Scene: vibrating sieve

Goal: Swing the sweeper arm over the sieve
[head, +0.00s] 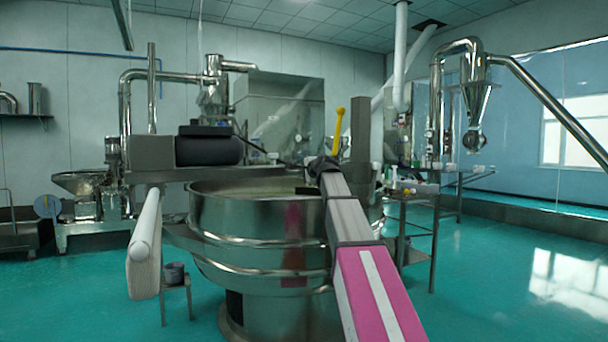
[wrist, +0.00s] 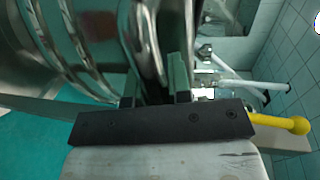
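The round steel sieve (head: 250,215) stands in the middle of the head view, and its rim and bands fill the left of the wrist view (wrist: 75,45). A beam carrying a black motor (head: 208,150) crosses near its left rim. A white roller with a pale pad (head: 144,262), seemingly the sweeper arm, sticks out toward me at the left, outside the sieve. My gripper (wrist: 157,80) is at the sieve's right rim, far from the roller. Its fingers are apart, with a dark gap and curved steel beyond; contact cannot be told. A yellow handle (head: 338,131) rises behind my wrist.
A narrow table (head: 415,190) with small items stands right of the sieve. A small stool with a grey pot (head: 173,273) is under the roller. Steel pipes and machines line the back. The green floor at the right is clear.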

